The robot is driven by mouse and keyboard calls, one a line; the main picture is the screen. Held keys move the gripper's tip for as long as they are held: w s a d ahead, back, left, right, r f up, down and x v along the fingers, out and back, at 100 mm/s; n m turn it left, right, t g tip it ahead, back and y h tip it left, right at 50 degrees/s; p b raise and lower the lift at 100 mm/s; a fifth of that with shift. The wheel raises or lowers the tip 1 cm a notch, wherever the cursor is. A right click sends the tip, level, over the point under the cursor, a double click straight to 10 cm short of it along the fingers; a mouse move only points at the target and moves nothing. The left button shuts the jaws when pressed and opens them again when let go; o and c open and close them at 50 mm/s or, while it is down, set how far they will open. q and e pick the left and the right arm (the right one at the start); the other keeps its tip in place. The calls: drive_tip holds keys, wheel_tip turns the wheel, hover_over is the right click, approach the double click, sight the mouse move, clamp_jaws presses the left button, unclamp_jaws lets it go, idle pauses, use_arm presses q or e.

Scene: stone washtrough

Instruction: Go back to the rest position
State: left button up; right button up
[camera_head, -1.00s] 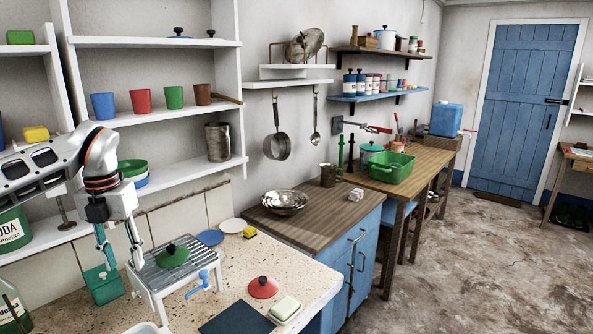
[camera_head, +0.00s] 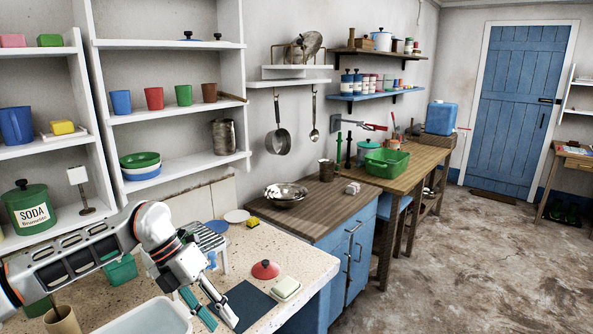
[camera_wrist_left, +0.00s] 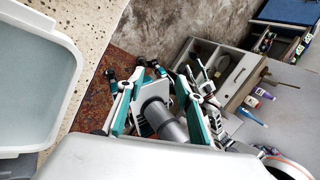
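My left gripper (camera_head: 223,322) reaches down over the front of the speckled stone counter (camera_head: 142,288), near the dark blue mat (camera_head: 252,303) in the head view. In the left wrist view its two teal-and-grey fingers (camera_wrist_left: 160,77) stand apart with nothing held between them. Behind them show a reddish rug and parts of my own body.
A white basin (camera_head: 150,318) lies close beside my left arm; its rim also shows in the left wrist view (camera_wrist_left: 75,90). A red lid (camera_head: 265,269) and a soap dish (camera_head: 286,288) lie near the mat. My arm partly hides the rack (camera_head: 213,243).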

use_arm(q)
drive_tip(key=s+d+r+n+t+h, duration=0.15)
drive_tip(key=s+d+h, duration=0.35)
drive_tip(key=d, duration=0.5)
drive_tip(key=s+d+r+n+h, duration=0.1)
drive_tip(key=s+d+n+h, duration=0.2)
drive_tip(key=d+h, duration=0.55)
drive_tip(key=w+a+f+n+t+y, duration=0.1)
drive_tip(key=a+f+n+t+y, duration=0.6)
drive_tip(key=n, duration=0.5)
drive_tip(key=w+a+f+n+t+y, duration=0.2)
drive_tip(key=a+f+n+t+y, duration=0.25)
drive_tip(key=f+n+t, duration=0.6)
drive_tip(key=s+a+f+n+g+y, duration=0.5)
drive_tip(key=s+a+f+n, duration=0.3)
drive_tip(key=s+a+f, duration=0.3)
drive_tip(key=s+f+g, duration=0.1)
drive_tip(key=s+f, duration=0.2)
drive_tip(key=s, duration=0.2)
drive_tip(key=shift+a+f+g+y, duration=0.25)
drive_tip(key=shift+f+g+y, duration=0.15)
